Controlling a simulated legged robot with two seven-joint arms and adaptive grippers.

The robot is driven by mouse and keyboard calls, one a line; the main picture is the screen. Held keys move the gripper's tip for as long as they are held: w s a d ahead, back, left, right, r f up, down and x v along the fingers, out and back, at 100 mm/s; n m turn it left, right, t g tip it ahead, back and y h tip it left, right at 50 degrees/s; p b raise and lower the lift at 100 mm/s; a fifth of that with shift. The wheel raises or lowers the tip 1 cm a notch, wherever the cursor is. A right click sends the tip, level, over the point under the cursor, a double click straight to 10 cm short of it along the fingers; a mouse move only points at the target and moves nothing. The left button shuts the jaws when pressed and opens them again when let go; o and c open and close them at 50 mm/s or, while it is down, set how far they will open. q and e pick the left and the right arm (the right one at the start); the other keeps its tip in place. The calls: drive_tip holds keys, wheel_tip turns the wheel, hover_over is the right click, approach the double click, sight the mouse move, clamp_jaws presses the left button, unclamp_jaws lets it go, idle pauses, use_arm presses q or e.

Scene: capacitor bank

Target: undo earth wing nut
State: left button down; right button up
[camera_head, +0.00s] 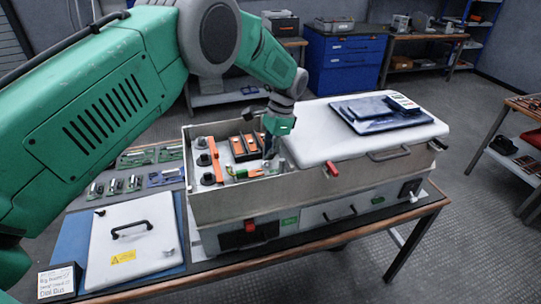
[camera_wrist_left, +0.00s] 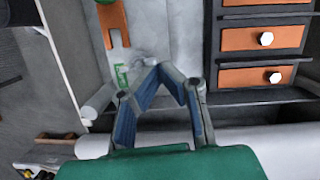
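My left gripper (camera_head: 270,148) reaches down into the open left part of the grey capacitor case (camera_head: 262,207). In the left wrist view its two blue-padded fingers (camera_wrist_left: 160,70) slant inward and their tips come together, with nothing visible held between them. A green-yellow earth wire (camera_head: 240,174) lies on the case floor just left of the gripper. In the wrist view a small green part (camera_wrist_left: 122,76) sits just beyond and left of the fingertips. I cannot make out the wing nut itself; it is too small or hidden by the fingers. My right gripper is not in view.
Orange-fronted modules (camera_head: 244,146) and an orange bar with black posts (camera_head: 215,158) stand inside the case near the gripper. A white lid (camera_head: 345,143) covers the right part. A removed white panel (camera_head: 132,238) lies on the bench at left.

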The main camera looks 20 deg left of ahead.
use_arm(q)
drive_tip(key=n, duration=0.4)
drive_tip(key=shift+d+r+h, duration=0.15)
drive_tip(key=shift+d+h, duration=0.1)
drive_tip(key=shift+h, duration=0.15)
drive_tip(key=shift+a+n+g, duration=0.3)
drive_tip(key=shift+a+n, duration=0.3)
drive_tip(key=shift+a, duration=0.05)
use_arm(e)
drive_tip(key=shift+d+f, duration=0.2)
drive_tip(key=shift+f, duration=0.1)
use_arm(q)
drive_tip(key=shift+d, duration=0.4)
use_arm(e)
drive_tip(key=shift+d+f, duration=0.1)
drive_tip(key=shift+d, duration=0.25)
use_arm(q)
drive_tip(key=shift+a, duration=0.3)
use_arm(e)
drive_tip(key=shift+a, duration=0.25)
use_arm(q)
drive_tip(key=shift+d, duration=0.2)
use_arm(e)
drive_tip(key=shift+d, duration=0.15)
